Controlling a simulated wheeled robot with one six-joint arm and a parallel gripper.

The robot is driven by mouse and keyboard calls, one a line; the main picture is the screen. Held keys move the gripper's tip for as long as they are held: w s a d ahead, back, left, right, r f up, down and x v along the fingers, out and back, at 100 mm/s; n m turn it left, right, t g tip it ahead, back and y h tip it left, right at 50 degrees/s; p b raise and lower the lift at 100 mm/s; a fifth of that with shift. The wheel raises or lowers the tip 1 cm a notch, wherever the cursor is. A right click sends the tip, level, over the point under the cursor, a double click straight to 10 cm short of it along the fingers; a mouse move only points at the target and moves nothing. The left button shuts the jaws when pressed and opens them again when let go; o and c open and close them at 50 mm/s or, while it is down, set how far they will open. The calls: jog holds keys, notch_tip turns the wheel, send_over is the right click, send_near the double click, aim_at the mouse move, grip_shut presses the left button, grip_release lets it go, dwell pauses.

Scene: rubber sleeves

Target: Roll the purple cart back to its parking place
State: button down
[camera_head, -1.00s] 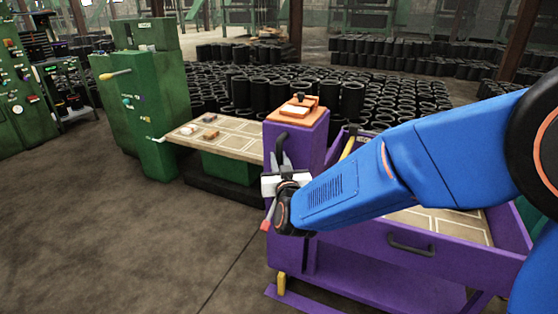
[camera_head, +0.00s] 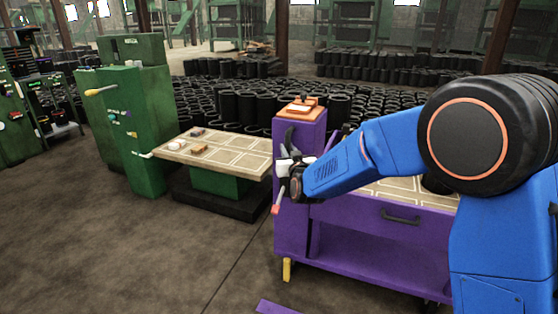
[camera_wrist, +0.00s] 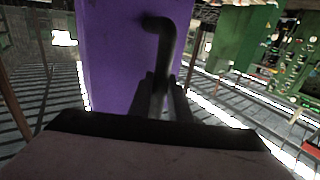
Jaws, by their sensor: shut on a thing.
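The purple cart (camera_head: 380,248) stands right of centre in the head view, upright, with a tall purple post at its left end. A black bent handle (camera_wrist: 160,32) sticks out from the post, which fills the upper left middle of the wrist view. My gripper (camera_wrist: 164,98) is shut on this handle, with a finger on either side of its lower part. My arm hides the cart's upper right part. A purple strip (camera_head: 275,307) lies on the floor in front of the cart, apart from its yellow foot (camera_head: 287,269).
A light-topped table (camera_head: 225,154) stands close to the cart's left side, beside a green machine (camera_head: 130,130). Many black rubber sleeves (camera_head: 240,108) stand behind. The floor at front left is clear.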

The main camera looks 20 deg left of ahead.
aim_at(317, 142)
jog(key=w+d, duration=0.2)
jog(key=w, duration=2)
jog(key=shift+w, duration=0.25)
jog(key=shift+r, duration=0.1)
jog(key=c, duration=1.7)
grip_release()
jog(key=shift+w, duration=0.1)
jog(key=shift+o, duration=0.3)
jog(key=v, duration=1.7)
jog(key=shift+s, duration=0.25)
